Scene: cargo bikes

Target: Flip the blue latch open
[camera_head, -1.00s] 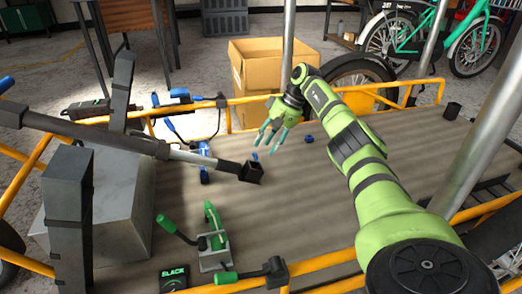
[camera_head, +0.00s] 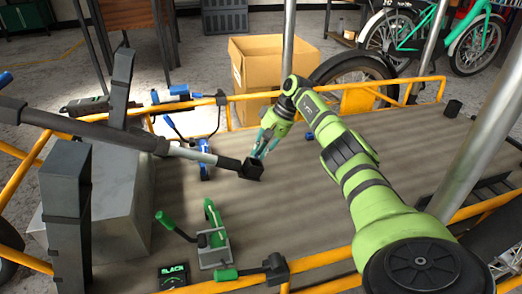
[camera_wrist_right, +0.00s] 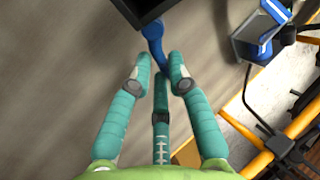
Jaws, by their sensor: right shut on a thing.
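A narrow blue latch (camera_wrist_right: 153,35) shows in the right wrist view, at the edge of a dark square block (camera_wrist_right: 140,8). In the head view this black block (camera_head: 251,170) is at the end of a grey and black pole, above the wooden deck. My right gripper (camera_head: 262,147) reaches down beside the block. Its teal fingers (camera_wrist_right: 160,66) are shut on the latch's lower end, which they partly hide. The latch is mostly hidden behind the fingers in the head view. My left gripper is not in view.
A blue clamp (camera_head: 205,171) stands behind the pole, near the yellow rail. A green clamp (camera_head: 214,237) stands at the front. A grey block (camera_head: 118,215) is at the left.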

